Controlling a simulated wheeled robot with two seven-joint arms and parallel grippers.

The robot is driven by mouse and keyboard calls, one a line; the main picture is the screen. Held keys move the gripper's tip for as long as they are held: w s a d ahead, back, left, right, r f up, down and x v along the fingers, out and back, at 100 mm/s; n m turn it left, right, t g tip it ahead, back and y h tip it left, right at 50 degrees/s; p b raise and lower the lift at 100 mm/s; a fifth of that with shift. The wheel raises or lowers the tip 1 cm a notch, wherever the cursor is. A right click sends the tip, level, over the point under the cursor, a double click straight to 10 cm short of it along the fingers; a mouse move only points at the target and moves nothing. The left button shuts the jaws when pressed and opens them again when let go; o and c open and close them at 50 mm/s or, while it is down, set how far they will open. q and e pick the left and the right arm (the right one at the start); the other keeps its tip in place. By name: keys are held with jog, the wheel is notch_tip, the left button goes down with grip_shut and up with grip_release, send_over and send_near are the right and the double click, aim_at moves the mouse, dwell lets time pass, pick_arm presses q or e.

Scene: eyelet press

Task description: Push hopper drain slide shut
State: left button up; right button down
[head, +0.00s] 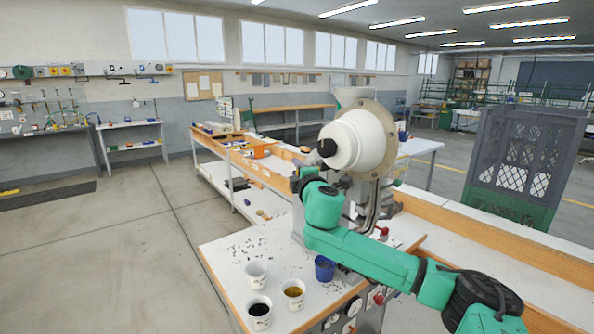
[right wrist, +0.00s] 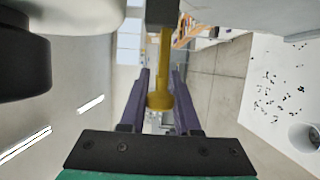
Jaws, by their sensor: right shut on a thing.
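The eyelet press has a white rounded drum (head: 362,140) with a tan flange and a black knob (head: 327,147); I cannot tell for sure which part is the hopper. My right gripper (head: 297,174) is in front of the press, left of the drum and below the knob. In the right wrist view its purple fingers (right wrist: 160,97) are closed on a yellow handle (right wrist: 161,75), which looks like the drain slide's pull. The handle's stem runs to a grey block (right wrist: 162,11). The slide itself is hidden. My left gripper is not in view.
White cups (head: 256,274) and a blue cup (head: 325,268) stand on the bench top (head: 222,250) below my right arm. Small dark pieces lie scattered there. A grey and green crate (head: 522,165) is at the right.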

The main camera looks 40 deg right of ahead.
dwell(0.3)
jog(key=d, duration=0.3)
jog(key=shift+s+d+r+b, duration=0.1)
jog(key=shift+d+b, duration=0.15)
jog(key=shift+b, duration=0.05)
jog(key=c, duration=0.8)
grip_release()
jog(key=shift+o, duration=0.8)
jog(key=shift+d, duration=0.2)
